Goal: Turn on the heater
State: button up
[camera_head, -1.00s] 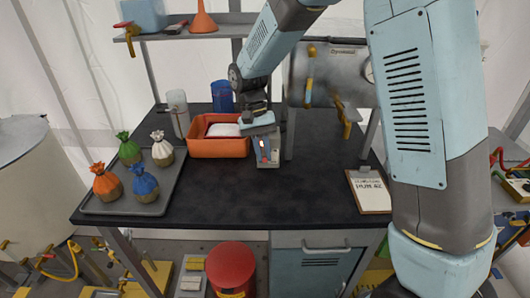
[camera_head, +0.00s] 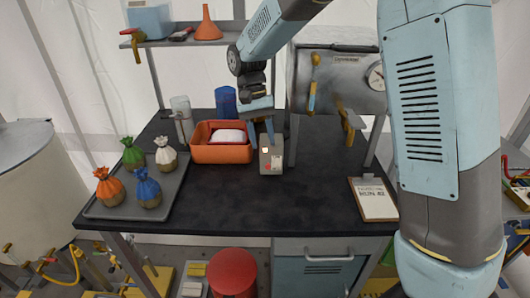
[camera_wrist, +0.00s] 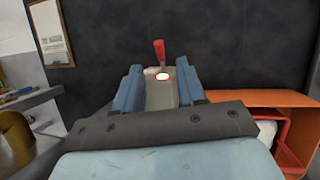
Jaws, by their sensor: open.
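A small grey box (camera_head: 271,162) with a red lever and a round white light stands on the black table, right of the orange tray. In the wrist view the box (camera_wrist: 160,95) shows between my fingers. Its red lever (camera_wrist: 159,52) points away from my gripper, and the white light (camera_wrist: 162,76) sits at the lever's base. I cannot tell whether this box is the heater. My gripper (camera_wrist: 159,72) has its two blue fingers apart and nothing clamped between them. In the head view my gripper (camera_head: 262,108) is just behind and above the box.
The orange tray (camera_head: 222,154) holds a white bag. A grey tray (camera_head: 128,208) with several tied sacks lies at the left. A metal drum (camera_head: 335,80) with a gauge and yellow handles is behind, right of the box. A clipboard (camera_head: 374,198) lies at the right. The table front is clear.

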jog(key=v, duration=0.7)
jog(key=shift+r, duration=0.25)
